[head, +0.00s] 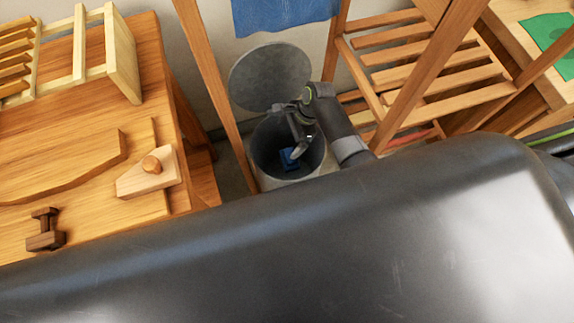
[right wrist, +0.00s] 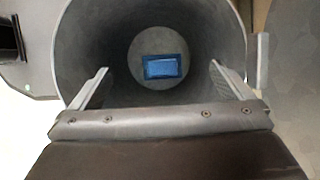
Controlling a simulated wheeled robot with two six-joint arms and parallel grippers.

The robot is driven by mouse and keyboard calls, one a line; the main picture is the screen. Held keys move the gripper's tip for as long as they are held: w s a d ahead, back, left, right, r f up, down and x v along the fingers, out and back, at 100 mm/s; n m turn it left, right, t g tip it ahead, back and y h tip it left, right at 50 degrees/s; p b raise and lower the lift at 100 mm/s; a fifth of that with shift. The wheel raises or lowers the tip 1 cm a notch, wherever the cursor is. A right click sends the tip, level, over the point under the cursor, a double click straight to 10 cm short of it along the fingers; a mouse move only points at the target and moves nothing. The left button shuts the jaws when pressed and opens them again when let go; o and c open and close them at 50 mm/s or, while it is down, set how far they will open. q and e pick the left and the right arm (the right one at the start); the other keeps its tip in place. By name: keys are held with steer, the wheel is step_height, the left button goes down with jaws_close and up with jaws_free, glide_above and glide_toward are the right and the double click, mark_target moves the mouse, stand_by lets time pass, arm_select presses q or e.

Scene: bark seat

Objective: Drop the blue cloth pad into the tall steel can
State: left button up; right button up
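The tall steel can (head: 265,180) stands on the floor in the middle of the head view, its round lid (head: 270,77) tilted up behind it. The blue cloth pad (head: 289,159) lies inside the can. In the right wrist view the pad (right wrist: 165,67) lies flat on the can's bottom, apart from the fingers. My right gripper (head: 299,145) is over the can's mouth. In the right wrist view its two fingers (right wrist: 158,85) are spread wide with nothing between them. My left gripper is not in view.
A wooden workbench (head: 95,130) with a rack and wooden tools stands at the left. A blue cloth (head: 284,14) hangs behind the can. A wooden slatted rack (head: 420,80) stands close on the right, and a green cloth (head: 548,35) lies at the far right.

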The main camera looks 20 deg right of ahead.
steer(key=shift+r, duration=0.1)
steer(key=p+v, duration=0.2)
steer(key=v, duration=0.9)
steer(key=shift+d+r, duration=0.25)
steer(key=shift+r, duration=0.1)
